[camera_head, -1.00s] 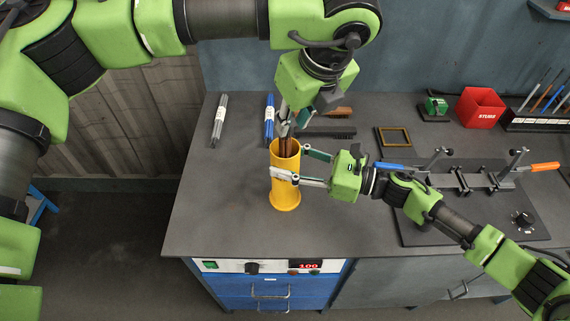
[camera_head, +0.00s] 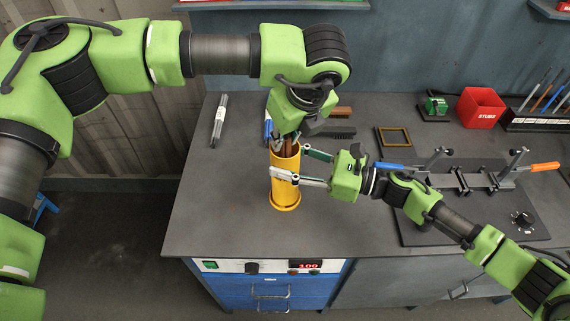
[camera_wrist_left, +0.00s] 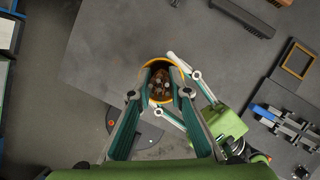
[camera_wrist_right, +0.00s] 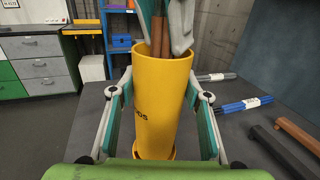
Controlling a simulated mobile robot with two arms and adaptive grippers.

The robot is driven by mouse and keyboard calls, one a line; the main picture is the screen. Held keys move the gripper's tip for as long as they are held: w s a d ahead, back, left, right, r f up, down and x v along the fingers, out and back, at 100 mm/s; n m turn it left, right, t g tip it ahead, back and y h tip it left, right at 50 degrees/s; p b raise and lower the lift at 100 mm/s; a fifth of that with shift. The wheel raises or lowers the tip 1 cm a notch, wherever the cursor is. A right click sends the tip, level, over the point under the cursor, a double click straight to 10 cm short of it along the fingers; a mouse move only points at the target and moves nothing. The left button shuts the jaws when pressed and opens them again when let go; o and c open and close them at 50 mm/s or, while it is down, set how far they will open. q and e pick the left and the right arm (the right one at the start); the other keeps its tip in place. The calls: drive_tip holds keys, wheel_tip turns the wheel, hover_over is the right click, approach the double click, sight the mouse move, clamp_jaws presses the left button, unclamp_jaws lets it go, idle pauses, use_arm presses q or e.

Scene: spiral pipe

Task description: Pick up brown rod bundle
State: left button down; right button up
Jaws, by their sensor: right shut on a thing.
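The brown rods (camera_wrist_right: 160,36) stand in a yellow tube (camera_head: 285,185), their lower ends hidden inside it. In the left wrist view the rod ends (camera_wrist_left: 161,82) show between the two fingers of my left gripper (camera_wrist_left: 162,80). This gripper points down at the tube mouth, its fingers apart on either side of the rods; contact is hard to tell. My right gripper (camera_head: 291,163) is shut around the yellow tube from the right, one finger on each side. The tube stands upright on the grey table (camera_head: 225,225).
Grey rods (camera_head: 220,116) and partly hidden blue rods (camera_head: 268,127) lie behind the tube. A clamping fixture (camera_head: 465,182) and a red box (camera_head: 479,107) are at the right. The table left of the tube is clear.

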use_arm(q)
drive_tip(key=shift+r, duration=0.15)
wheel_tip(320, 180, up, 27)
drive_tip(key=shift+f, duration=2.1)
use_arm(e)
drive_tip(key=o, duration=1.5)
drive_tip(key=shift+o, duration=0.2)
drive_tip(key=v, duration=1.2)
